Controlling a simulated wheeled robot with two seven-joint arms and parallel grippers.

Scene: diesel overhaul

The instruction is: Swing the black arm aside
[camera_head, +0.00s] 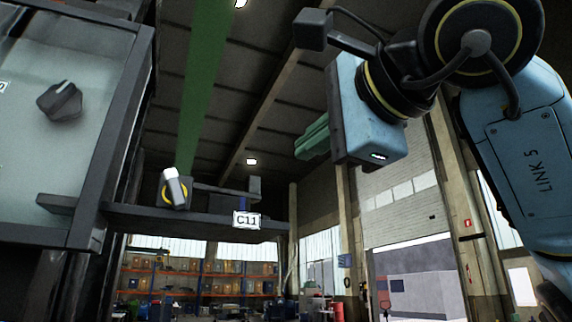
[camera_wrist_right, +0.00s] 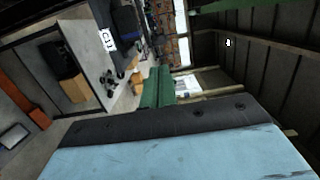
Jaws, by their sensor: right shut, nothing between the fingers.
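The black arm (camera_head: 195,220) runs level from the cabinet side at left toward the middle of the head view. It carries a white C11 label (camera_head: 246,220), which also shows in the wrist view (camera_wrist_right: 107,40). A white lever on a yellow ring (camera_head: 174,190) sits on top of the arm. My right gripper (camera_head: 311,138), with green fingers, is raised to the right of and above the arm's free end, apart from it. It is shut and empty. Its fingers also show in the wrist view (camera_wrist_right: 157,87). My left gripper is not in view.
A grey cabinet (camera_head: 70,130) with a black knob (camera_head: 60,101) fills the left. Shelves with boxes (camera_head: 200,275) and a large door (camera_head: 405,215) stand far back. The air between gripper and arm looks clear.

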